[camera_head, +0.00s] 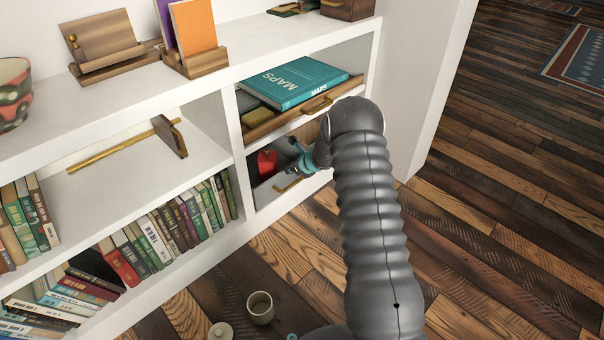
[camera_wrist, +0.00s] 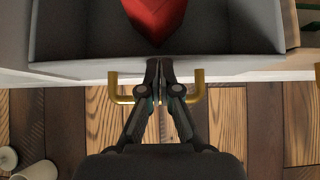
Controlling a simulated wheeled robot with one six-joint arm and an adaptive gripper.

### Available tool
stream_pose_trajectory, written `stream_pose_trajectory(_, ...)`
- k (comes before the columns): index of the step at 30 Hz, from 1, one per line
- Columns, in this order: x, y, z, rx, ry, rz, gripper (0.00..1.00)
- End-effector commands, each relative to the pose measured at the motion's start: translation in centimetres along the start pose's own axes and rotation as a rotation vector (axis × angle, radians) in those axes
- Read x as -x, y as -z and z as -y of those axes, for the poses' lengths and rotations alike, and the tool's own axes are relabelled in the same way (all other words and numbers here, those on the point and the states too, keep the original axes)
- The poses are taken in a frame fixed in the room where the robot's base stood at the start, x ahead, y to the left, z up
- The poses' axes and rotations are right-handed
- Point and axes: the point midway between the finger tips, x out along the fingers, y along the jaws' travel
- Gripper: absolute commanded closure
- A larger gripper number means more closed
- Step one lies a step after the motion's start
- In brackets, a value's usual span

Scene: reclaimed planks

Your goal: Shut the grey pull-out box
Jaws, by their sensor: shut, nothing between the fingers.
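The grey pull-out box (camera_head: 262,192) sits in the lower right shelf compartment. In the wrist view the grey box (camera_wrist: 75,45) shows its open top and inside, so it stands at least partly out. A red object (camera_wrist: 155,18) lies in it and also shows in the head view (camera_head: 267,163). A brass handle (camera_wrist: 122,99) is on its front. My gripper (camera_wrist: 160,62) is shut and empty, its fingertips over the middle of the front rim, between the handle's ends. Contact cannot be told. The fingers hide the handle's middle. In the head view my gripper (camera_head: 296,150) is partly hidden by my arm.
Above is a wooden pull-out tray (camera_head: 290,116) with a teal MAPS book (camera_head: 297,82). Books (camera_head: 165,230) fill the shelf to the left. A mug (camera_head: 260,307) stands on the plank floor.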

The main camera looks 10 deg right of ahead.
Motion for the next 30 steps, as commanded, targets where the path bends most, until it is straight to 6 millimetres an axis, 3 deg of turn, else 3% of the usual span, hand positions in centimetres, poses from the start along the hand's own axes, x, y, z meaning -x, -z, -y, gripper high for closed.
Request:
stream_pose_trajectory(20,-0.2,-0.3,0.8,-0.010,0.013,0.004,1.00)
stream_pose_trajectory(30,2.3,2.8,1.7,-0.017,0.016,0.002,1.00)
